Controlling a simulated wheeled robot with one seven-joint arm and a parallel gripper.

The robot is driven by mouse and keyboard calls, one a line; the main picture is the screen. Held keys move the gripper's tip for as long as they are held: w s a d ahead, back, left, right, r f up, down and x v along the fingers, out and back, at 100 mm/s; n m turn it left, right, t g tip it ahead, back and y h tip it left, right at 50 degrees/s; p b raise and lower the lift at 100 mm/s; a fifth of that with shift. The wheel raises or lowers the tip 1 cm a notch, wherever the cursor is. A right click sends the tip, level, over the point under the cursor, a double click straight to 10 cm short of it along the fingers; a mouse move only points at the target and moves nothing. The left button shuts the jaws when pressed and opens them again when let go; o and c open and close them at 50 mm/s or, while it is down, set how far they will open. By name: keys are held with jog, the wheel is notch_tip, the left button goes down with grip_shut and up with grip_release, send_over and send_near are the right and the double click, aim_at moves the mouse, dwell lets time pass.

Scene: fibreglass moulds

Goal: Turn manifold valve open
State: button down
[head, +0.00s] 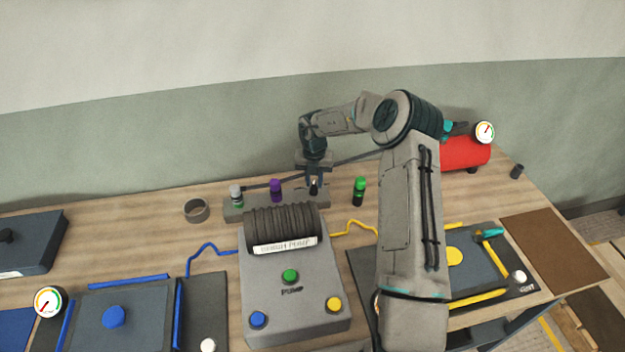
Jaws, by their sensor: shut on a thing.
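The manifold (235,214) is a long grey bar behind the pump, near the back of the bench. My gripper (314,184) points down at the manifold between the purple and green caps. It is shut on a dark valve there, mostly hidden by the fingers. The turn angle of that valve cannot be made out.
The grey pump (294,290) with blue, green and yellow buttons stands in front of the manifold. A red tank (464,153) with a gauge (485,132) is at back right. A blue-edged mould (120,315) lies left, a yellow-edged one (480,262) right. A dark ring (196,211) stands left.

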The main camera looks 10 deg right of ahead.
aim_at(315, 182)
jog(key=m, duration=0.5)
jog(key=shift+d+r, duration=0.1)
jog(key=shift+d, duration=0.1)
jog(key=c, duration=2.2)
grip_release()
jog(key=shift+m, duration=0.3)
jog(key=c, duration=2.2)
grip_release()
jog(key=c, duration=1.4)
grip_release()
jog(key=shift+s, duration=0.1)
notch_tip(315, 182, up, 14)
jog(key=b, duration=0.3)
